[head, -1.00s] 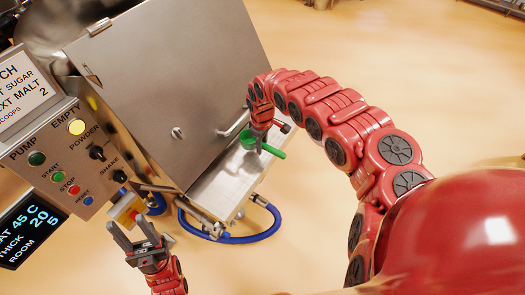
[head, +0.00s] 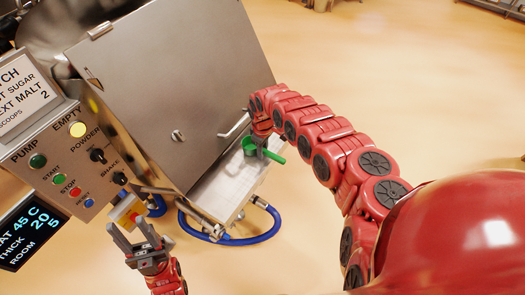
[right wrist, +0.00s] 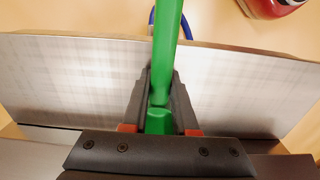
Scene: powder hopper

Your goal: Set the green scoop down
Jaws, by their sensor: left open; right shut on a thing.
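The green scoop (head: 249,146) is in my right gripper (head: 262,153) at the metal ledge (head: 213,194) below the hopper's lid. Its cup points left and its handle sticks out to the right past the fingers. In the right wrist view the jaws (right wrist: 160,98) are shut on the green handle (right wrist: 168,40), with the ledge (right wrist: 70,80) behind it. I cannot tell whether the scoop touches the ledge. My left gripper (head: 132,238) is open and empty, below the control panel.
The steel hopper lid (head: 160,75) rises behind the ledge, with a bar handle (head: 235,128) close to my right gripper. A control panel (head: 75,160) with buttons stands at the left. A blue hose (head: 235,240) loops beneath the ledge. The ledge's front part looks bare.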

